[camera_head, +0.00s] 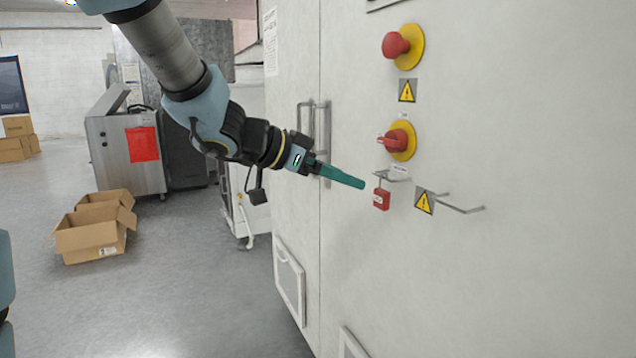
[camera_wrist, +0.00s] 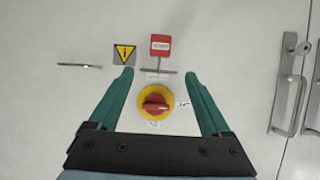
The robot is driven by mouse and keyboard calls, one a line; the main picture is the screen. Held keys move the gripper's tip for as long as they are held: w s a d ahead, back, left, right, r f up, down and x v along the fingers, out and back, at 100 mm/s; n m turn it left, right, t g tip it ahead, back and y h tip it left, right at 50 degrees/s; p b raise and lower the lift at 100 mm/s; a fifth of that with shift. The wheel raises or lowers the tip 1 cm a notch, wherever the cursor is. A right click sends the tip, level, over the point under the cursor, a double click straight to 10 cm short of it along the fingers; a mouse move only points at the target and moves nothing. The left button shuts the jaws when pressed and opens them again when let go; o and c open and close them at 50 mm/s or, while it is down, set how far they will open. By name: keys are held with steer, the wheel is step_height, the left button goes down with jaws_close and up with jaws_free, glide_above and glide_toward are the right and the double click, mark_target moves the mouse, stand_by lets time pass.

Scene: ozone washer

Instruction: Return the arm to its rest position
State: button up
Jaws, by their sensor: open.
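My gripper (camera_head: 362,185) is at the end of my arm, which reaches in from the top left in the head view. Its green fingers point at the white cabinet panel, close to the red padlock (camera_head: 381,198). In the wrist view my gripper (camera_wrist: 156,76) is open, with its two fingers well apart and nothing held between them. The red rotary switch on its yellow disc (camera_wrist: 155,102) shows between the fingers. The red padlock (camera_wrist: 162,45) hangs on a hook beyond the fingertips. I cannot tell the exact gap between fingertips and panel.
The white cabinet (camera_head: 540,270) fills the right side, with a red emergency button (camera_head: 397,45), the rotary switch (camera_head: 398,141), an empty hook (camera_head: 460,206) and door handles (camera_head: 322,130). Cardboard boxes (camera_head: 92,240) lie at the left. The grey floor (camera_head: 190,300) in front is clear.

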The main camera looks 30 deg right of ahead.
steer(key=w+a+f+n+t+y, duration=0.3)
steer(key=w+a+f+n+t, duration=0.15)
steer(key=w+a, duration=0.45)
steer(key=w+a+f+n+t+y, duration=0.3)
steer(key=w+a+n+t+y, duration=0.15)
steer(key=w+a, duration=0.4)
steer(key=s+a+f+n+g+y, duration=0.1)
steer(key=a+f+n+y, duration=0.1)
steer(key=a, duration=0.4)
steer(key=s+a+f+n+y, duration=0.1)
steer(key=s+a+f+n, duration=0.15)
steer(key=a, duration=0.45)
steer(key=s+a+f+n+g+y, duration=0.2)
steer(key=s+a+f+n+g, duration=0.2)
steer(key=s+a, duration=0.5)
steer(key=shift+s+f+g, duration=0.85)
steer(key=shift+g, duration=0.05)
